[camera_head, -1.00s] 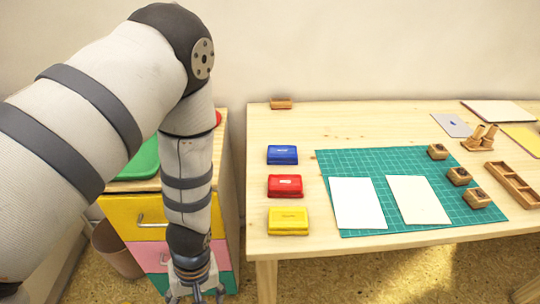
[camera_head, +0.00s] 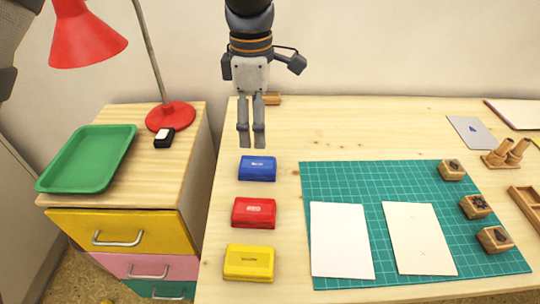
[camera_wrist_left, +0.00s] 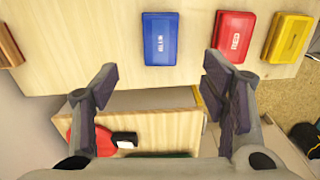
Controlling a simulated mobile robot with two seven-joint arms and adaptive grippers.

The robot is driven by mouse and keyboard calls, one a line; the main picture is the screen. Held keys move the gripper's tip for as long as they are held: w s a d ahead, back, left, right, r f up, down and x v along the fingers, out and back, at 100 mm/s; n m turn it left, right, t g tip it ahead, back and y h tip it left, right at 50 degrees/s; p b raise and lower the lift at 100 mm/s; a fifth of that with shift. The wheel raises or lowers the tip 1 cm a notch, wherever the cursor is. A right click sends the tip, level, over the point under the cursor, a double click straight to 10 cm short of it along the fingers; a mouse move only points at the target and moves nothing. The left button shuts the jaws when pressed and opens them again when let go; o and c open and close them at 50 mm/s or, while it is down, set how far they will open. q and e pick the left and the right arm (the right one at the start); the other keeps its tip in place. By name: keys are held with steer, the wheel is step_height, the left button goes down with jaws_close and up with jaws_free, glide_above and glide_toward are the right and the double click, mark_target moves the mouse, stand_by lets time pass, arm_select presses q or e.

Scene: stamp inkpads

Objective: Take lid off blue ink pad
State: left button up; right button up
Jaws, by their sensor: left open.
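The blue ink pad (camera_head: 257,168) lies on the table's left side with its lid on, the farthest back of three pads in a column. My left gripper (camera_head: 252,143) hangs fingers-down over the table, just behind and above the blue pad, and holds nothing. In the left wrist view the open fingers (camera_wrist_left: 160,88) are spread wide, and the blue ink pad (camera_wrist_left: 160,39) shows beyond them, between their lines. The fingers do not touch the pad. My right gripper does not show.
A red pad (camera_head: 254,213) and a yellow pad (camera_head: 249,263) lie in front of the blue one. A green cutting mat (camera_head: 380,190) with paper sheets is to the right. A drawer cabinet with a green tray (camera_head: 88,160) and red lamp (camera_head: 170,116) stands left.

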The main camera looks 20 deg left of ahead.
mark_target(252, 163)
arm_select(q)
steer(key=f, duration=0.6)
steer(key=a+f, duration=0.1)
steer(key=f, duration=0.3)
steer(key=shift+s+b, duration=0.25)
steer(key=shift+b, duration=0.1)
steer(key=shift+r, duration=0.1)
steer(key=c, duration=0.9)
